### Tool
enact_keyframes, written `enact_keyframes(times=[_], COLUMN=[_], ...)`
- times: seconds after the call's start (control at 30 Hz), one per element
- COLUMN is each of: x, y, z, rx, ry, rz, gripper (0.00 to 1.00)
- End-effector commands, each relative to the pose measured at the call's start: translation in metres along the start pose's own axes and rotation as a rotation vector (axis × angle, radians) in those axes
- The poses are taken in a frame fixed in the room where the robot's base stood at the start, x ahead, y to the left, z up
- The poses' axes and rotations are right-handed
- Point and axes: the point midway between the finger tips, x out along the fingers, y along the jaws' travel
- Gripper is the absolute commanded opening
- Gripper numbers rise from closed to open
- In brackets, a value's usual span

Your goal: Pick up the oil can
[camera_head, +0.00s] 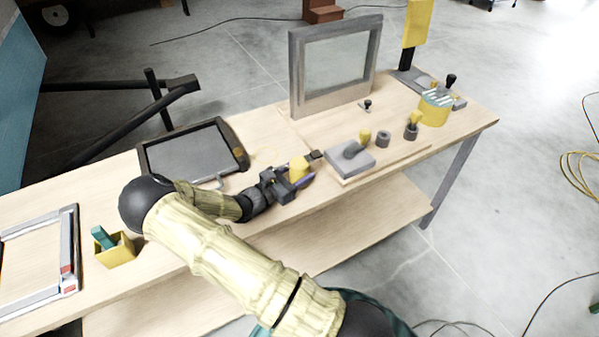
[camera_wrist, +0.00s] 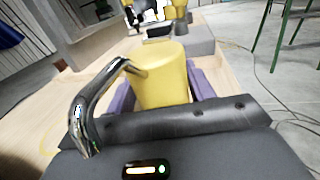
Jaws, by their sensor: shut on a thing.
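The oil can is a yellow can (camera_head: 299,168) with a bent chrome spout, on the bench near its front edge. In the wrist view the yellow body (camera_wrist: 162,75) stands between my purple fingers, and the spout (camera_wrist: 90,105) reaches toward the camera at the left. My gripper (camera_head: 293,181) is shut on the can, with a finger on each side of its body. The can's lower part is hidden by the gripper, so I cannot tell whether it touches the bench.
A grey block (camera_head: 350,162) with small parts lies just right of the can. A dark-framed panel (camera_head: 195,157) lies to the left. An upright grey frame (camera_head: 335,62) stands behind. A yellow box (camera_head: 116,252) and a flat frame (camera_head: 42,294) are at the left.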

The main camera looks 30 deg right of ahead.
Motion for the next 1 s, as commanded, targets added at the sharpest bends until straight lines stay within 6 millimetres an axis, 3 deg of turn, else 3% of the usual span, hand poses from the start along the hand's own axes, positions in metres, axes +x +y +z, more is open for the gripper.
enact_keyframes(times=[0.17,0.37,1.0], x=[0.0,0.0,0.0], y=[0.001,0.0,0.0], z=[0.007,0.035,0.212], rx=[0.002,0.005,0.009], ry=[-0.001,-0.001,0.002], rz=[0.0,0.0,0.001], gripper=[0.28,0.28,0.28])
